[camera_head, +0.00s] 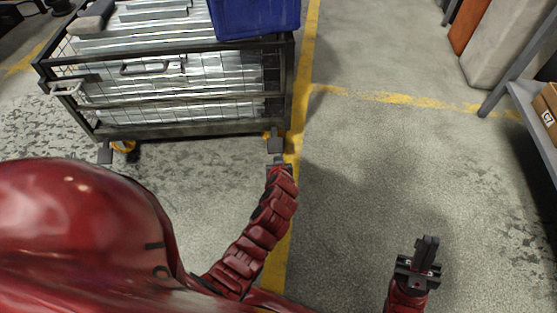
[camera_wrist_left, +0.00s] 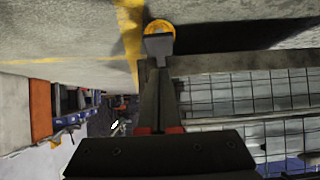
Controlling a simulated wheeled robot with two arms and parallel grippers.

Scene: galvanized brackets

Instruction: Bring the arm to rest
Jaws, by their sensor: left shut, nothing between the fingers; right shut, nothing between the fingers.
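My left gripper (camera_head: 275,145) is at the end of the red arm in the middle of the head view. Its fingers are shut with nothing between them, and it appears in front of the wire cart's lower right corner. In the left wrist view the shut fingers (camera_wrist_left: 159,50) point at the floor by a yellow caster. I cannot tell how close they are to the cart. My right gripper (camera_head: 428,245) is low on the right of the head view, shut and empty, over bare floor.
The wire-mesh cart (camera_head: 190,128) holds galvanized metal pieces and a blue bin (camera_head: 255,22). A yellow line (camera_head: 308,60) runs along the floor beside it. A shelf with a cardboard box (camera_head: 546,108) stands at the right edge. The floor between is clear.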

